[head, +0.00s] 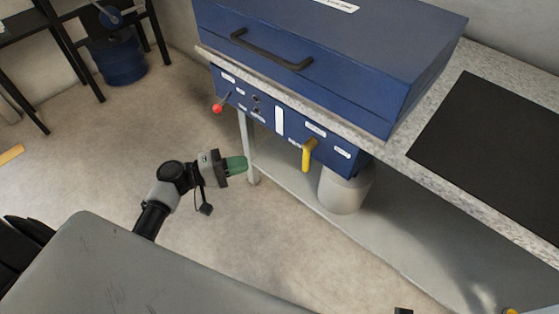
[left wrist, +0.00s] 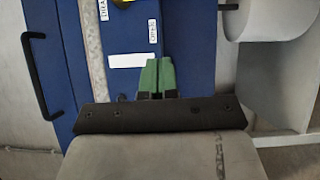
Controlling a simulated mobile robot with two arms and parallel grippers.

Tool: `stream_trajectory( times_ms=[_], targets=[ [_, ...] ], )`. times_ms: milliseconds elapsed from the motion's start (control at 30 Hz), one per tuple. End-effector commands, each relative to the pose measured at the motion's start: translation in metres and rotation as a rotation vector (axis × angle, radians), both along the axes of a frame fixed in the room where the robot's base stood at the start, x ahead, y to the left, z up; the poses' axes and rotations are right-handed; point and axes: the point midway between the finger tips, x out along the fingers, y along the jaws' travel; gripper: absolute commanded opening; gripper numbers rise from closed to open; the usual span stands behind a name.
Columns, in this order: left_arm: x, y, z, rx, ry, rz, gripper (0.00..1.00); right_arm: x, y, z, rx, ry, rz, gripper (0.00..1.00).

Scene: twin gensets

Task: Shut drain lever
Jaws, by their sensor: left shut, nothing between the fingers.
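The yellow lever (head: 308,154) hangs downward from the front of the blue panel (head: 279,122), near labels too small to read in the head view. In the left wrist view a bit of yellow lever (left wrist: 122,3) shows at the top edge, beside a label that seems to begin "DRA" and another that seems to read "OPEN". My left gripper (head: 240,164) has green fingers, shut and empty. It is left of the yellow lever and apart from it, in front of the panel. The green fingers (left wrist: 157,75) also show shut in the left wrist view. My right gripper cannot be made out.
A red-knobbed lever (head: 217,107) sticks out at the panel's left end. A blue lid with a black handle (head: 271,51) is above. A pale canister (head: 344,188) stands below the panel, right of the yellow lever. A table leg (head: 247,150) is behind my gripper. Open floor lies left.

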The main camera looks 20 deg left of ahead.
Motion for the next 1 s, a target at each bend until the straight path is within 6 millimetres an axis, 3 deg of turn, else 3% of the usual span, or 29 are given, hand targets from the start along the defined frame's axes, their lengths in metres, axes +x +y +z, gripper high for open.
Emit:
stream_trajectory(
  times_ms=[167,533,800,1000],
  targets=[
    [0.013,-0.018,0.001,-0.002,-0.001,-0.002,0.0,-0.001,0.0,-0.003,-0.001,0.003,0.0,0.43],
    [0.059,-0.081,0.003,-0.002,-0.001,-0.002,0.0,-0.003,0.0,-0.011,0.0,0.008,0.001,0.43],
    [0.052,-0.114,0.003,-0.001,0.002,-0.001,0.0,-0.007,0.0,-0.032,-0.001,0.018,0.003,0.43],
    [0.052,-0.119,0.002,0.001,0.001,0.001,0.0,-0.008,0.0,-0.036,-0.001,0.019,0.004,0.43]
  ],
)
